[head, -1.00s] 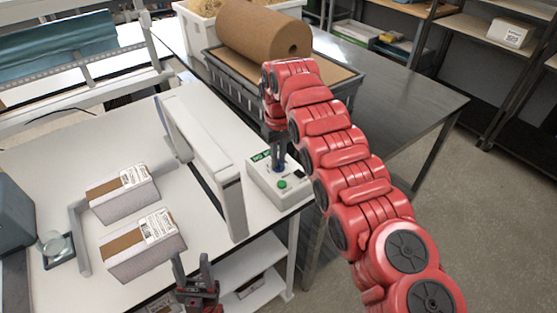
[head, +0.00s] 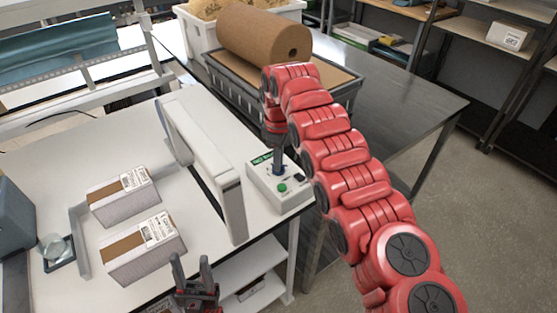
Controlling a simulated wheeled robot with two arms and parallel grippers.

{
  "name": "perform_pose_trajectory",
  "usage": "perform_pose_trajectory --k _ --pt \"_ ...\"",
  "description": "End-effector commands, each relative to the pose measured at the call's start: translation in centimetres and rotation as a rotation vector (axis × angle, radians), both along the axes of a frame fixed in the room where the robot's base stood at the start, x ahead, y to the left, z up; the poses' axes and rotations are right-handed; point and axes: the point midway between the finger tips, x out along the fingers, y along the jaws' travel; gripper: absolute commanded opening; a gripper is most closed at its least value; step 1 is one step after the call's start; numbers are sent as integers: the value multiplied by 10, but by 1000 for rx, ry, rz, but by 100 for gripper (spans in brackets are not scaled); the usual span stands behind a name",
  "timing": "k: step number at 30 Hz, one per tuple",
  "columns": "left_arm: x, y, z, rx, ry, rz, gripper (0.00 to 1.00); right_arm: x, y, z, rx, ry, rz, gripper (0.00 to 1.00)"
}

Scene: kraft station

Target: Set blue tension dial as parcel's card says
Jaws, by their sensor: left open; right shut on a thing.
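The blue tension dial (head: 279,169) sits on a small white control box (head: 265,185) at the right edge of the white table. My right gripper (head: 278,161) points down over the box and is shut on the dial, hiding much of it. The dial's setting is too small to read. Two white parcels with brown tape and printed labels lie on the table, a farther one (head: 124,205) and a nearer one (head: 142,262). The print on them is not legible. My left gripper (head: 191,268) is open and empty at the bottom, beside the nearer parcel.
The box also has a green button (head: 282,188) and a black switch (head: 299,178). A white arch (head: 205,165) stands left of the box. A brown paper roll (head: 262,36) rests on a dark frame behind my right arm. A glass jar (head: 55,248) stands at the far left.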

Motion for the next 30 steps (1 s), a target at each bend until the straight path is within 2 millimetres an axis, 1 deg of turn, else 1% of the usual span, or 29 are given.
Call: perform_pose_trajectory --k 6,17,18,23,30 --pt "0 0 1 0 0 0 50 2 0 2 2 -7 33 0" --pt "0 0 1 0 0 0 50 2 0 2 2 -7 37 0" --pt "0 0 1 0 0 0 50 2 0 2 2 -7 37 17" --pt "0 0 1 0 0 0 50 1 0 1 2 -5 36 45" --pt "0 0 0 0 0 0 50 1 0 1 1 -2 36 45"
